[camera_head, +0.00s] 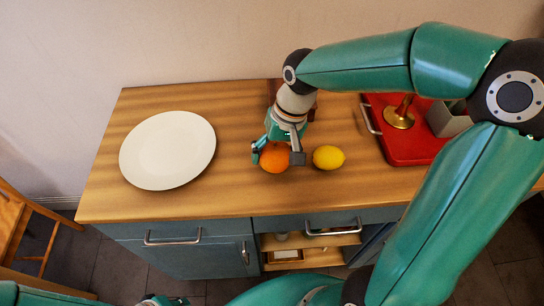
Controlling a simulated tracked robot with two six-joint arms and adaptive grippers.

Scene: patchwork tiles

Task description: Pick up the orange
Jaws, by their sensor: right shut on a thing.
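The orange (275,160) is on the wooden counter, near the middle of its front half. My right gripper (277,156) comes down over it from behind, with one finger on each side, and is shut on it. The upper part of the orange is partly hidden by the gripper. I cannot tell whether the orange touches the counter. My left gripper is not clearly seen; only part of that arm shows at the bottom edge.
A yellow lemon (328,157) lies just right of the orange. A white plate (168,150) is at the left of the counter (235,190). A red tray (403,143) with a brass-coloured stand (398,117) and a grey box (446,120) is at the right. A wooden chair (28,225) stands at far left.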

